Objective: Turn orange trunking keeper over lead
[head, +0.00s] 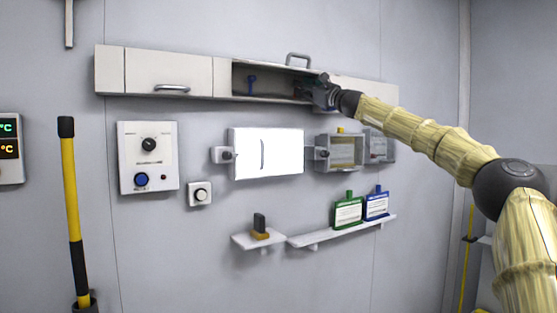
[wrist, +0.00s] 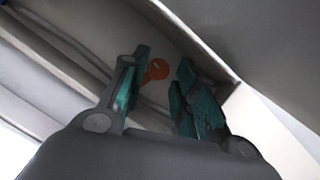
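The orange trunking keeper (wrist: 157,70) shows in the wrist view as a small rounded tab with a narrower end, against the pale inside of the trunking. My gripper (wrist: 163,88) is open, its teal-padded fingers on either side of the keeper. The keeper lies close to the left finger, which partly overlaps its narrow end; I cannot tell whether they touch. Grey cable-like strands (wrist: 62,42) run along the trunking at left; I cannot tell which is the lead. In the head view my gripper (head: 322,92) is at the right end of the open trunking section (head: 270,68), hiding the keeper.
A blue piece (head: 252,84) stands inside the open section at left. A raised handle (head: 298,60) is above it. Closed trunking covers (head: 170,70) flank the opening. Below are a white cabinet (head: 265,153), a small box (head: 340,152) and a shelf (head: 345,229) with green and blue pouches.

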